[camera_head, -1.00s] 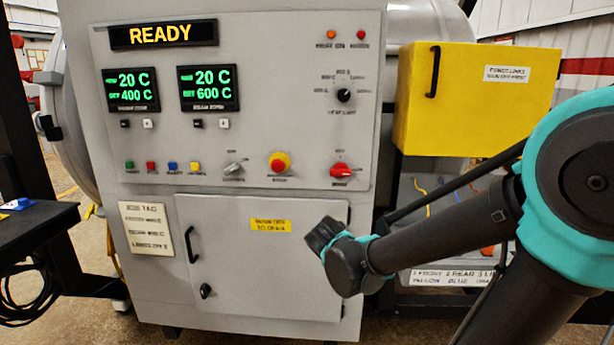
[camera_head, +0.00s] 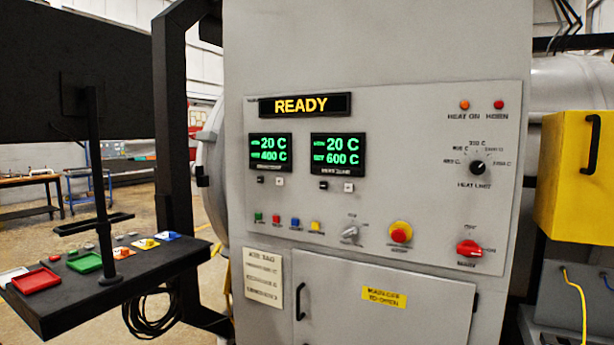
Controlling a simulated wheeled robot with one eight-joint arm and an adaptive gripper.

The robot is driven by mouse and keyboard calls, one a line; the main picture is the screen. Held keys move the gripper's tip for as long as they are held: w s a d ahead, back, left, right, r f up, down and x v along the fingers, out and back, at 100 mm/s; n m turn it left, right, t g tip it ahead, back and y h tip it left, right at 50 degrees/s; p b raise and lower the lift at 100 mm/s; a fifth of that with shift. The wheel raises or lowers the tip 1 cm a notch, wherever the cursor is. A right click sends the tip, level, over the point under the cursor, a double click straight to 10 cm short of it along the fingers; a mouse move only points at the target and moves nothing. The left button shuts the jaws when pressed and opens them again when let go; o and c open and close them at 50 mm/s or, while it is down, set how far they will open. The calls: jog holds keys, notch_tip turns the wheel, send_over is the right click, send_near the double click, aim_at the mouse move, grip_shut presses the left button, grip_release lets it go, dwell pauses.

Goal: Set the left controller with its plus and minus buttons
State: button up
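The left controller (camera_head: 270,154) is a black display on the grey cabinet's panel, with green digits reading 20 C above and 400 C below. Under it are a small black button (camera_head: 260,180) and a small white button (camera_head: 280,181); their marks are too small to read. The right controller (camera_head: 338,154) reads 20 C and 600 C, with its own black button (camera_head: 323,185) and white button (camera_head: 348,187) below. An amber READY sign (camera_head: 305,105) is above both. My gripper and arm are out of view.
Lower on the panel are several coloured buttons, a grey knob (camera_head: 350,232), a red-and-yellow emergency button (camera_head: 401,232) and a red switch (camera_head: 469,248). A black desk (camera_head: 110,290) with coloured trays and a monitor on a post stands at left. A yellow box (camera_head: 575,180) juts out at right.

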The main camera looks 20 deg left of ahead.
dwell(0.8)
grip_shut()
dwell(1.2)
